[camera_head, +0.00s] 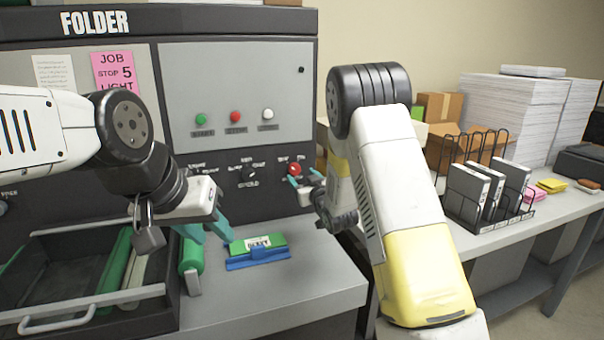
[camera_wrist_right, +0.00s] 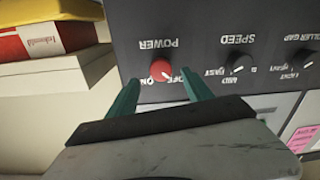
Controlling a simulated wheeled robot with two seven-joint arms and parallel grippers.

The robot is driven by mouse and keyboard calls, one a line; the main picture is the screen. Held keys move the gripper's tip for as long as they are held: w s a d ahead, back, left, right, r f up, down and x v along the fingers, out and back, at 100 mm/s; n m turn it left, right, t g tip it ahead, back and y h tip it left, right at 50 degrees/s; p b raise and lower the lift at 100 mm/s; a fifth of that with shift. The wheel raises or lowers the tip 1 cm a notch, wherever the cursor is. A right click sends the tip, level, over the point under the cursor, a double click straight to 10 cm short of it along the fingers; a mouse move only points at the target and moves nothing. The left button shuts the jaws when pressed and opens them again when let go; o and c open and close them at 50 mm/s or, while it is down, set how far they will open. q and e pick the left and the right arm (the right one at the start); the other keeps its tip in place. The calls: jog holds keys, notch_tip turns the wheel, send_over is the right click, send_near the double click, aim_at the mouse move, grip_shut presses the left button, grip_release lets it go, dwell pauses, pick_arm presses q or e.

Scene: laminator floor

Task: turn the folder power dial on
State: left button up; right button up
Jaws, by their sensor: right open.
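The folder's power dial is a red round knob (camera_head: 295,169) on the dark panel. In the right wrist view the power dial (camera_wrist_right: 162,70) shows under the upside-down word POWER, with OFF and ON marks beside it. I cannot tell its pointer's setting. My right gripper (camera_head: 303,181) is open in front of it; in the wrist view the teal fingertips (camera_wrist_right: 162,82) are apart, one on each side of the dial. I cannot tell whether they touch it. My left gripper (camera_head: 207,231) is open and empty, low over the folder's front ledge.
A speed dial (camera_wrist_right: 236,69) sits beside the power dial. Green, red and white buttons (camera_head: 235,117) are higher on the folder. A green and blue block (camera_head: 257,250) and a green roller (camera_head: 192,258) lie on the ledge. A side table (camera_head: 510,235) holds a wire rack and paper stacks.

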aim_at(296, 171)
jog(key=x, duration=0.5)
jog(key=shift+a, duration=0.1)
grip_shut()
